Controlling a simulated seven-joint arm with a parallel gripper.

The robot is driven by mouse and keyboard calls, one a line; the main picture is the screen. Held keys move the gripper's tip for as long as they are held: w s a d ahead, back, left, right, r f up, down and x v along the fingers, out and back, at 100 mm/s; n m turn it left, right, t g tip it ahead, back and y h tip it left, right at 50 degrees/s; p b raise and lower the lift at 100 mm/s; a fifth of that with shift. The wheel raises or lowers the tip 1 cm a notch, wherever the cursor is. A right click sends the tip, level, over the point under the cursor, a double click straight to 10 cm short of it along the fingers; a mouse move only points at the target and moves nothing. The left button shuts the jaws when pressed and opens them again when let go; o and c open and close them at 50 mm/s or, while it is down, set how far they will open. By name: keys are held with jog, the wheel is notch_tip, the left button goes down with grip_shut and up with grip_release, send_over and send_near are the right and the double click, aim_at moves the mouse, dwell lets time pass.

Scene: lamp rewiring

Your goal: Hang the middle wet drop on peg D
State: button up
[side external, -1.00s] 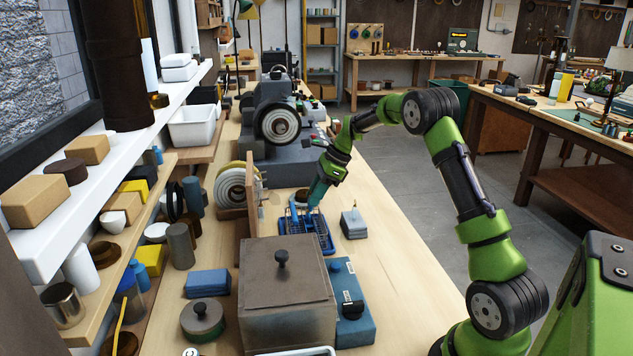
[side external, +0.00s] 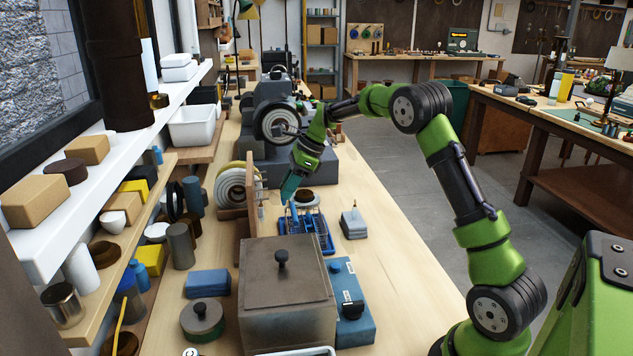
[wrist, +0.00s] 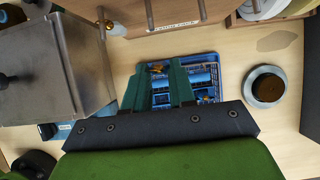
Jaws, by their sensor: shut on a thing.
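My gripper (side external: 286,197) is shut, its teal fingers pointing down above the left edge of the blue tray (side external: 328,251). In the wrist view its fingertips (wrist: 158,68) show over the tray (wrist: 212,66), with a small brass-coloured bit between them. The held drop is mostly hidden by the fingers. The tray holds blue, rack-like compartments; the drops in it are too small to tell apart. A wooden peg board (side external: 243,222) stands upright left of the tray. Thin metal pegs (wrist: 150,12) stick out from it near a label plate (wrist: 172,25); the letters are unreadable.
A round dark-topped dish (side external: 305,196) stands just behind the tray. A small grey block (side external: 354,224) sits right of the tray. A large lidded metal box (side external: 286,295) stands in front, and a grinder (side external: 272,125) behind. The bench's right side is mostly clear.

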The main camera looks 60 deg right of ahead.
jog(key=shift+w+a+f, duration=0.3)
jog(key=shift+w+a, duration=0.75)
jog(key=shift+w+a+f, duration=0.25)
jog(key=shift+w+a, duration=0.75)
jog(key=shift+w, duration=0.05)
jog(key=o, duration=0.8)
jog(key=s+d+v, duration=0.1)
jog(key=v, duration=0.7)
jog(key=shift+f, duration=0.4)
